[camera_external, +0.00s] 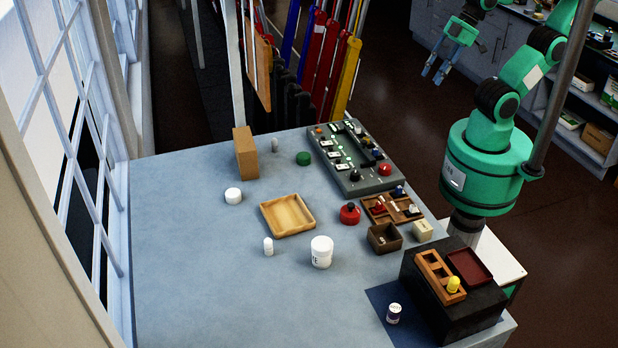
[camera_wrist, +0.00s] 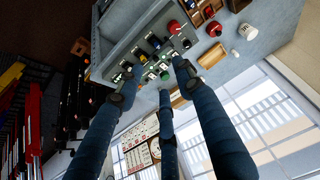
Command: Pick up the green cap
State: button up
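The green cap (camera_external: 303,158) is a short, round, dark green piece. It sits on the grey-blue table between an upright tan block and the control panel. My gripper (camera_external: 436,72) is raised beyond the table's back right side, well apart from the cap. Its blue fingers are spread, with nothing between them. In the wrist view my gripper (camera_wrist: 155,82) shows several long blue fingers, open, in front of the panel. A small green spot shows near the fingertips there, but I cannot tell whether it is the cap or a panel button.
The control panel (camera_external: 352,160) with knobs stands right of the cap. The tan block (camera_external: 246,153) and a small pale cylinder (camera_external: 275,145) stand left. A wooden tray (camera_external: 288,215), white jar (camera_external: 321,252) and red knob (camera_external: 350,213) lie nearer. The table's left front is clear.

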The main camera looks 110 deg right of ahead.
dwell(0.4)
jog(key=o, duration=0.7)
jog(key=shift+w+r, duration=0.1)
jog(key=w+d+g+p, duration=0.1)
jog(key=w+d, duration=0.2)
jog(key=w, duration=0.8)
jog(key=w+d+g+p, duration=0.2)
jog(key=w, duration=0.9)
jog(key=w+d+f+g, duration=0.1)
jog(key=w+d+f, duration=0.2)
jog(key=w+f, duration=0.3)
jog(key=w+d+f+p, duration=0.1)
jog(key=w+d+f, duration=0.2)
jog(key=w+f, duration=0.2)
jog(key=w+d+f+g+p, duration=0.1)
jog(key=w+d+f, duration=0.2)
jog(key=w+f, duration=0.3)
jog(key=shift+w+d+f+g, duration=0.1)
jog(key=shift+w+f+g, duration=0.05)
jog(key=shift+f, duration=0.35)
jog(key=shift+w+d+f+g, duration=0.1)
jog(key=shift+w+f+g, duration=0.05)
jog(key=shift+f, duration=0.35)
